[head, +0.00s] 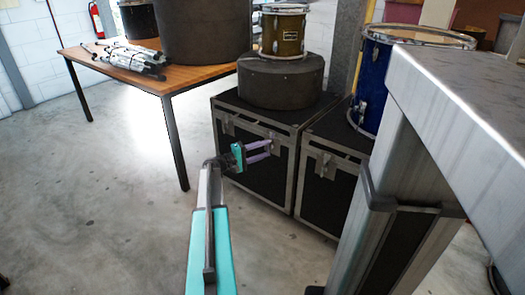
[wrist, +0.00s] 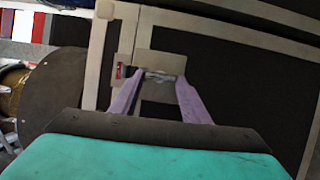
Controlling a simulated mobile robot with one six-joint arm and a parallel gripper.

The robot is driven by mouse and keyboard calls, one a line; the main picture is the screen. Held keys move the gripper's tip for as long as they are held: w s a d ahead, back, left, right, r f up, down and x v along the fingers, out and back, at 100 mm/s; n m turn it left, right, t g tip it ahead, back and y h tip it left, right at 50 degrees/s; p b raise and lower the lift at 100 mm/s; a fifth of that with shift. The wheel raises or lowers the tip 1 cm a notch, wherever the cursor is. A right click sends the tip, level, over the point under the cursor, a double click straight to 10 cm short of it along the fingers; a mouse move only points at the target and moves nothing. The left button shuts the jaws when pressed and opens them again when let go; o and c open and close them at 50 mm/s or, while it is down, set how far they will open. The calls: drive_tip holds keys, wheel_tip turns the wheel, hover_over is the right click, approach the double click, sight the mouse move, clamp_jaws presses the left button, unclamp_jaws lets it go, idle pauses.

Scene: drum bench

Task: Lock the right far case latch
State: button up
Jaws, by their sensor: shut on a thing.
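The far case (head: 250,170) is a black flight case with metal edges. Its right latch (head: 272,140) sits near the top right of the front face, partly covered by my fingers. In the wrist view, the latch (wrist: 161,63) is a pale metal plate with a small bar across it and a red mark at its left side. My gripper (head: 269,149) reaches the case front with its two purple fingers. In the wrist view, the fingertips of my gripper (wrist: 161,77) are on either side of the latch's bar, shut on it. The exact contact is small and hard to see.
The case's left latch (head: 228,127) is to the left. A round black drum case (head: 280,82) with a brass-coloured drum (head: 282,35) stands on top. A second case (head: 325,180) and a blue drum (head: 372,85) are right. A metal-edged bench (head: 455,100) fills the right foreground.

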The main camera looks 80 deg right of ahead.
drive_tip(key=shift+w+d, duration=0.1)
drive_tip(key=shift+w, duration=0.15)
drive_tip(key=o, duration=0.9)
drive_tip(key=shift+o, duration=0.7)
drive_tip(key=shift+s, duration=0.1)
drive_tip(key=p+v, duration=0.3)
drive_tip(key=v, duration=1.1)
drive_tip(key=shift+r, duration=0.1)
